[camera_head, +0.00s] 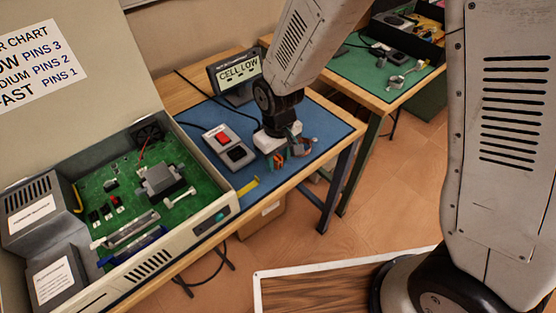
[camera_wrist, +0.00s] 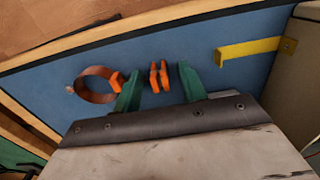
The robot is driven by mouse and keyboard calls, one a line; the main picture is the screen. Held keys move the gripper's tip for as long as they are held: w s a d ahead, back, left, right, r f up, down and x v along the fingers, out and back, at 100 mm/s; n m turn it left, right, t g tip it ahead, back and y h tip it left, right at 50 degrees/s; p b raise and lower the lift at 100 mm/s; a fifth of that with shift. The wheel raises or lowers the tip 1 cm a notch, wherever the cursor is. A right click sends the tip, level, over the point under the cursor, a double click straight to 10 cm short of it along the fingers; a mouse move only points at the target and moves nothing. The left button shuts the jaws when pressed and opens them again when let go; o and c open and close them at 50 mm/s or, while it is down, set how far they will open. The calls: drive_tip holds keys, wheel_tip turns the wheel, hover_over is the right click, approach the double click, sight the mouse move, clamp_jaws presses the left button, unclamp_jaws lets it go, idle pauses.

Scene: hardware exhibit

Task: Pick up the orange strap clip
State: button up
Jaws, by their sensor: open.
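The orange strap clip (camera_wrist: 154,78) appears as two upright orange pieces side by side above the blue mat in the wrist view. My gripper (camera_wrist: 159,70) is open, with one green finger on each side of the clip and a visible gap on both sides. In the head view my gripper (camera_head: 280,160) points down over the mat's right part, and a bit of orange shows between its fingers. A brown strap loop (camera_wrist: 84,94) lies left of the left finger, with another orange piece (camera_wrist: 117,80) at its near side. Whether loop and clip are joined is unclear.
The blue mat (camera_head: 305,160) lies on a wooden bench. A grey box with a red button (camera_head: 222,139) and a "CELL LOW" display (camera_head: 238,72) stand left of my gripper.

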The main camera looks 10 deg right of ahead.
drive_tip(key=c, duration=0.9)
drive_tip(key=shift+o, duration=0.2)
drive_tip(key=shift+r, duration=0.1)
